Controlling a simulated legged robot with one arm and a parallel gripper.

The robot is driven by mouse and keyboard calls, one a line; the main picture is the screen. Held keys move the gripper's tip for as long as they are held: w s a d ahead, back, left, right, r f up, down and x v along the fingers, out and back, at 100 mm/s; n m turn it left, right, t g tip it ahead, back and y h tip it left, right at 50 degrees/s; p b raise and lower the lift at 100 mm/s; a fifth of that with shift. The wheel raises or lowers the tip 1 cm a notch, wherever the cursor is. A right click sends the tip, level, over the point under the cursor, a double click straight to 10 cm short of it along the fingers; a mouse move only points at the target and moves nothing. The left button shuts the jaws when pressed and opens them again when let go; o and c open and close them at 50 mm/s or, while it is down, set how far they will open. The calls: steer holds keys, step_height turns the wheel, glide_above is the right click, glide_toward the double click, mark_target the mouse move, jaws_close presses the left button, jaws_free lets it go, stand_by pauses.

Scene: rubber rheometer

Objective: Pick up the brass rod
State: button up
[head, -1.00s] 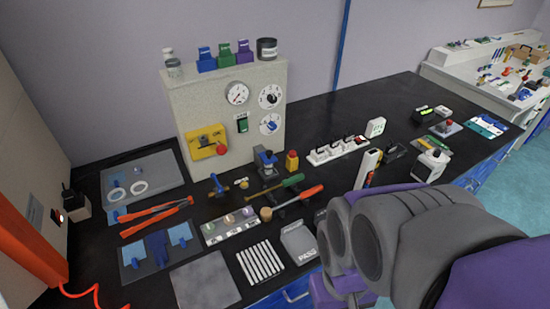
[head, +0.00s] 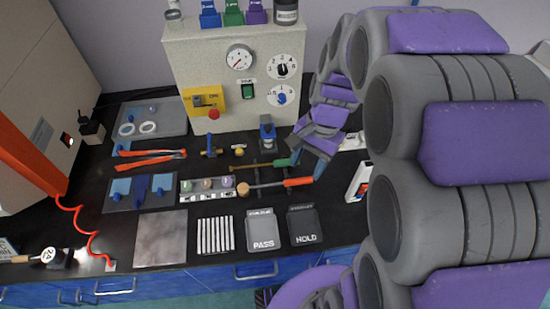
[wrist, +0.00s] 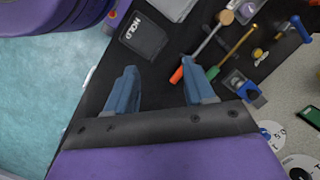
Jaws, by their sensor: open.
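The brass rod (head: 252,166) is a thin brass-coloured shaft with a green handle, lying on the black bench in front of the grey instrument. It also shows in the wrist view (wrist: 235,47), its green handle end beside the right finger. My gripper (head: 306,163) is open and empty, at the handle end of the rod in the head view. In the wrist view my gripper (wrist: 160,70) has its two blue fingers apart, with dark bench between them. The exact height of the fingers above the bench is unclear.
An orange-handled tool with a round wooden head (head: 270,186) lies close beside the rod. A blue clamp-like device (head: 267,133) stands behind it. PASS (head: 262,230) and HOLD (head: 303,226) trays lie in front. The grey instrument (head: 210,60) stands behind.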

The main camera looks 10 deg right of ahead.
steer(key=w+d+f+m+t+y+p, duration=0.15)
steer(key=w+d+f+m, duration=0.3)
steer(key=w, duration=0.45)
steer(key=w+d+f+m+y+p, duration=0.1)
steer(key=w+d+f+m+p, duration=0.3)
steer(key=w, duration=0.5)
steer(key=shift+m, duration=0.45)
steer(key=b+x, duration=0.1)
steer(key=x, duration=0.3)
steer(key=b+x, duration=0.1)
steer(key=x, duration=0.2)
steer(key=b+x, duration=0.2)
steer(key=x, duration=0.2)
steer(key=shift+w+a+f, duration=0.1)
steer(key=shift+w+a, duration=0.1)
steer(key=shift+a, duration=0.3)
steer(key=shift+s+d+f+b, duration=0.15)
steer(key=shift+f+b, duration=0.2)
steer(key=shift+f, duration=0.3)
steer(key=b+x, duration=0.1)
steer(key=x, duration=0.2)
steer(key=shift+d+f, duration=0.1)
steer(key=shift+f, duration=0.2)
steer(key=shift+a+f, duration=0.2)
steer(key=shift+a, duration=0.1)
steer(key=shift+a+r, duration=0.1)
steer(key=shift+a, duration=0.15)
steer(key=shift+d, duration=0.25)
steer(key=c, duration=0.5)
jaws_close()
